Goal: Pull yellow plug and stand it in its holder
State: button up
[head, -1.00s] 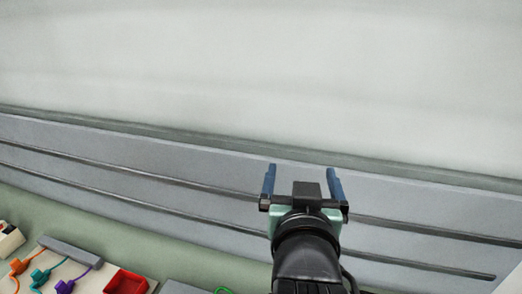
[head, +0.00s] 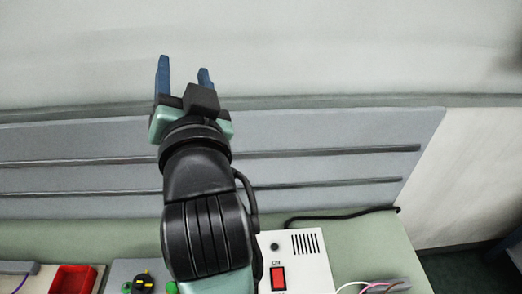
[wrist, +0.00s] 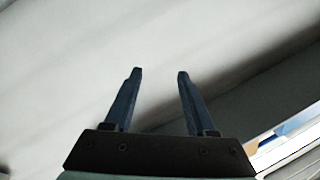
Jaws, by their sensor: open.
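My gripper (head: 184,68) is raised in front of the pale wall in the head view, open, with nothing between its two blue fingers. At the lower edge of the head view, a black and yellow piece (head: 143,282) sits on a grey panel, left of my arm. I cannot tell whether it is the yellow plug. No holder can be made out; my arm hides part of the bench.
A red tray (head: 72,280) lies at lower left. A white box (head: 310,268) with a red switch (head: 278,278) stands right of my arm, with a black cable (head: 340,215) behind it. Pink and white leads (head: 375,286) lie at lower right. A grey slotted panel (head: 320,165) runs behind the bench.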

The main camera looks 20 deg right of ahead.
jog(key=s+d+f+m+g+p, duration=0.25)
jog(key=f+g, duration=0.25)
jog(key=f, duration=0.8)
jog(key=s+d+f+m+g+p, duration=0.1)
jog(key=f+m+g, duration=0.3)
jog(key=f, duration=0.9)
jog(key=s+d+f+m+g+y+p, duration=0.15)
jog(key=s+f+m+g+p, duration=0.5)
jog(key=s+f, duration=1.4)
jog(key=f+g+b, duration=0.1)
jog(key=f+b, duration=0.1)
jog(key=b, duration=0.1)
jog(key=f+m+g+b, duration=0.1)
jog(key=f+b, duration=0.2)
jog(key=f+g+b, duration=0.1)
jog(key=f+b, duration=0.1)
jog(key=b, duration=0.2)
jog(key=shift+s+d+f+m+g, duration=0.25)
jog(key=shift+s+d+f+m, duration=0.05)
jog(key=shift+d+f, duration=0.1)
jog(key=shift+r, duration=0.1)
jog(key=shift+c, duration=0.2)
grip_shut()
